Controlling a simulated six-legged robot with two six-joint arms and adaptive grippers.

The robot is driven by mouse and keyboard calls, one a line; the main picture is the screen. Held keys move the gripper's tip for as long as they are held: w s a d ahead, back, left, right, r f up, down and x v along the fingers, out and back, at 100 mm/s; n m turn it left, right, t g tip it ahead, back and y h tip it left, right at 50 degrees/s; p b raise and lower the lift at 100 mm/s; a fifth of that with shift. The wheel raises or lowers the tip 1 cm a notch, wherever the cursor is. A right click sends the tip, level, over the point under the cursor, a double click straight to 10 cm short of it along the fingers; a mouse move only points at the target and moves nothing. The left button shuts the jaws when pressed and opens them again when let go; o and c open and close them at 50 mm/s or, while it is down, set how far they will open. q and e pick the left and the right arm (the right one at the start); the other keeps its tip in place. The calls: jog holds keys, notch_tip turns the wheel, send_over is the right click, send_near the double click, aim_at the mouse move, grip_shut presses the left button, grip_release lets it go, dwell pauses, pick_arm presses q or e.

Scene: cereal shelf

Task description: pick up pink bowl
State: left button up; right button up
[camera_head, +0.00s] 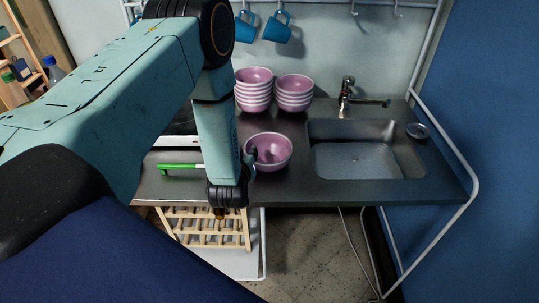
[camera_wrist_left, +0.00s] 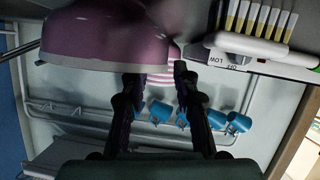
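A single pink bowl (camera_head: 271,150) sits upright near the front edge of the dark counter. My left gripper (camera_head: 254,156) reaches down at the bowl's left rim, partly hidden by my arm. In the left wrist view, its two fingers (camera_wrist_left: 157,82) are apart. The pink bowl (camera_wrist_left: 105,38) fills the upper left there; one finger overlaps the bowl and the other is just past its edge. I cannot tell whether either finger touches it. My right gripper is not in view.
Two stacks of pink bowls, a left one (camera_head: 253,92) and a right one (camera_head: 294,94), stand behind. A sink (camera_head: 365,160) with a faucet (camera_head: 347,90) is to the right. A green-handled utensil (camera_head: 178,166) lies left. Blue mugs (camera_head: 277,27) hang above.

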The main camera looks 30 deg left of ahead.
pick_arm(q)
jog(key=x, duration=0.3)
jog(key=shift+s+a+f, duration=0.15)
jog(key=shift+s+a, duration=0.05)
jog(key=shift+s+d+r, duration=0.25)
jog(key=shift+d+r, duration=0.1)
jog(key=shift+d, duration=0.05)
jog(key=shift+c, duration=1.2)
jog(key=shift+w+a+f, duration=0.25)
jog(key=shift+a+f, duration=0.05)
jog(key=shift+a, duration=0.05)
grip_shut()
jog(key=shift+s+d+r, duration=0.2)
jog(key=shift+d+r, duration=0.05)
jog(key=shift+w+a+f, duration=0.15)
jog(key=shift+w+a, duration=0.05)
